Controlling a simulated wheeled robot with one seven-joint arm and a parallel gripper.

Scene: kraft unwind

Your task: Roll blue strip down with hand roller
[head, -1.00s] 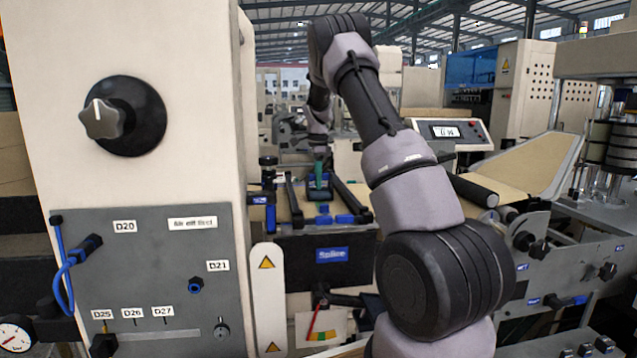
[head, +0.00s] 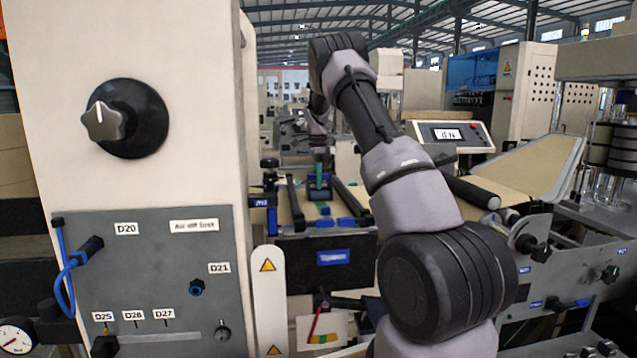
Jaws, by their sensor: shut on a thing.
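My gripper (head: 319,172) is far off near the middle of the view, pointing down over the brown web (head: 296,203) on the splice table. It is shut on the hand roller (head: 320,190), a small dark thing with a green part, held at or just above the web. I cannot tell whether the roller touches the surface. Blue strip pieces (head: 326,222) lie on the near side of the roller, and a small blue piece shows just in front of it. The fingertips are too small to make out.
Dark rails (head: 350,200) run along both sides of the web. A cream machine cabinet with a black knob (head: 124,115) fills the left. A display console (head: 448,136) and a sloping brown sheet (head: 530,165) stand to the right.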

